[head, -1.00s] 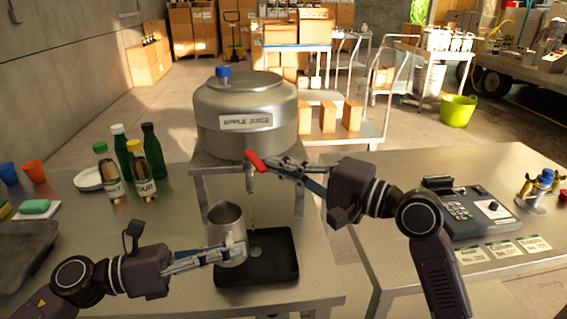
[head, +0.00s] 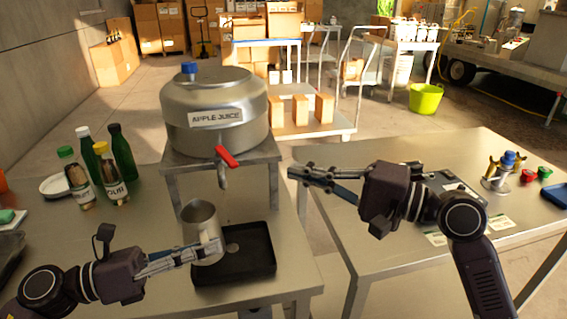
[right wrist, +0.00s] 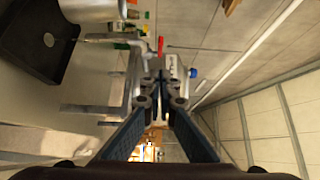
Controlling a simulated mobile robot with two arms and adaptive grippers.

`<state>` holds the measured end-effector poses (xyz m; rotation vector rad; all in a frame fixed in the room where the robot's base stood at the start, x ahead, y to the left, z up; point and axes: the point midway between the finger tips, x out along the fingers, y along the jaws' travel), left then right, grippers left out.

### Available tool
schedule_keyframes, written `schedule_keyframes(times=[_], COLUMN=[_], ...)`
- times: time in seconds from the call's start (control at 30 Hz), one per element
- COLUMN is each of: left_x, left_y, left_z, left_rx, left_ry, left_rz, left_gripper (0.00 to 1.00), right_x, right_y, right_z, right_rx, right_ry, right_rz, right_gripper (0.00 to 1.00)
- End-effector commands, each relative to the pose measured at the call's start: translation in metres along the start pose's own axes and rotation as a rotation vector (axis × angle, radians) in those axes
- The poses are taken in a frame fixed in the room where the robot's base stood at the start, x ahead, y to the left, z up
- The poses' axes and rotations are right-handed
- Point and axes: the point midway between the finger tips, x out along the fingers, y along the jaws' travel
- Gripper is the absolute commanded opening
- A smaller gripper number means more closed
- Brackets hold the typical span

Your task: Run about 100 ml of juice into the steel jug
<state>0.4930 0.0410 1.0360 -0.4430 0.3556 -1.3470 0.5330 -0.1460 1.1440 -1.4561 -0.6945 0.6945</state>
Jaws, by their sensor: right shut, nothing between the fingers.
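The steel jug (head: 198,222) stands upright at the left edge of the black drip tray (head: 262,262). My left gripper (head: 212,248) is shut on its handle. The jug's contents cannot be seen. The juice tank (head: 215,95), labelled APPLE JUICE, sits on a metal stand, its tap spout (head: 223,180) above and slightly right of the jug. Its red lever (head: 228,157) slants down to the right. A faint thin line shows under the spout; I cannot tell whether juice is flowing. My right gripper (head: 291,173) is shut and empty, right of the lever and apart from it.
Several bottles (head: 103,165) and a white plate (head: 56,187) stand at the left. The right table holds a partly hidden device (head: 450,188) and cards (head: 500,222). A gap separates the two tables. The tray has a pale round spot (head: 232,247).

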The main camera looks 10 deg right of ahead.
Motion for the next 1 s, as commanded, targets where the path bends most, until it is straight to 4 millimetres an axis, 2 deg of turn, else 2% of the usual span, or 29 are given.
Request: schedule_keyframes(times=[0.17,0.4,0.5,1.0], left_x=[0.003,0.046,0.057,0.060], left_y=[0.002,0.026,0.034,0.037], left_z=[0.003,0.018,0.022,0.022], left_rx=[0.003,0.004,0.002,0.001], left_ry=[-0.003,-0.004,-0.003,-0.002], left_rz=[-0.001,-0.004,-0.001,0.000], left_gripper=[0.00,0.00,0.00,0.00], right_x=[-0.010,-0.011,-0.011,-0.011], right_y=[0.000,0.000,0.000,0.000], right_z=[0.004,0.004,0.004,0.004], right_rx=[-0.001,-0.001,-0.001,-0.001], right_ry=[0.000,-0.001,0.000,0.000], right_rz=[0.001,0.000,0.000,0.000], right_gripper=[0.00,0.00,0.00,0.00])
